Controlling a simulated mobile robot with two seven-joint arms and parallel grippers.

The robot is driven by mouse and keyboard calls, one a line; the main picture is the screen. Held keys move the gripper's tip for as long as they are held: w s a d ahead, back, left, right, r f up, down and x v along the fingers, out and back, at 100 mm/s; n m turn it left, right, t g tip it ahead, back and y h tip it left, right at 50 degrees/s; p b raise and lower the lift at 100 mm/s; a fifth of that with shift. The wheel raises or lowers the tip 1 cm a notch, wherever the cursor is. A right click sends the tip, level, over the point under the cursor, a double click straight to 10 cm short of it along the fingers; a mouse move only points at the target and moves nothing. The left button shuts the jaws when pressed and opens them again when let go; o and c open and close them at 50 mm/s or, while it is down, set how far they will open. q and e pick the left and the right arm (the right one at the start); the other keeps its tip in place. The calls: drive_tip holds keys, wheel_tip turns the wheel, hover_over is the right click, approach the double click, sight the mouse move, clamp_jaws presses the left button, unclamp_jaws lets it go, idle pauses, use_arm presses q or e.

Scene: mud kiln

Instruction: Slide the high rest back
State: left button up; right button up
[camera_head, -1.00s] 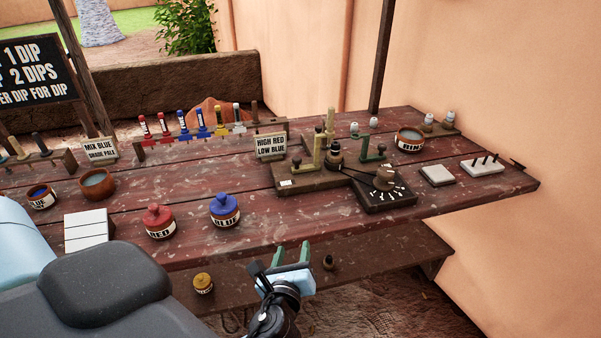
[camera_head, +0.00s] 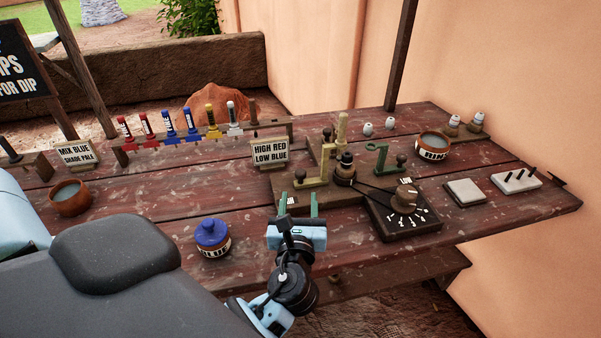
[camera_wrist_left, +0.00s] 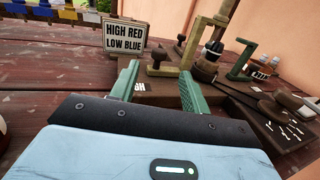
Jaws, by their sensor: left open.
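The rest nearest the HIGH label, an olive-yellow bracket (camera_head: 322,168) with a dark knob (camera_head: 300,176), stands upright on the left part of the wooden wheel board (camera_head: 345,192). A green bracket (camera_head: 380,157), the other rest, stands on the right. My left gripper (camera_head: 299,205) is open and empty at the board's front left edge, in front of the knob. In the left wrist view the knob (camera_wrist_left: 158,56) shows beyond and between the green fingertips (camera_wrist_left: 160,76), apart from them. The HIGH label (camera_wrist_left: 139,86) is partly hidden by a finger. My right gripper is out of view.
A HIGH RED LOW BLUE sign (camera_head: 270,152) stands just left of the board. A dark dial block (camera_head: 402,215) lies right of my gripper. A blue-lidded pot (camera_head: 212,237) stands left. A RINSE-type bowl (camera_head: 432,147) stands behind right. Table planks between pot and sign are clear.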

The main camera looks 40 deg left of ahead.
sight(300, 176)
use_arm(q)
drive_tip(key=shift+x, duration=3.85)
clamp_jaws()
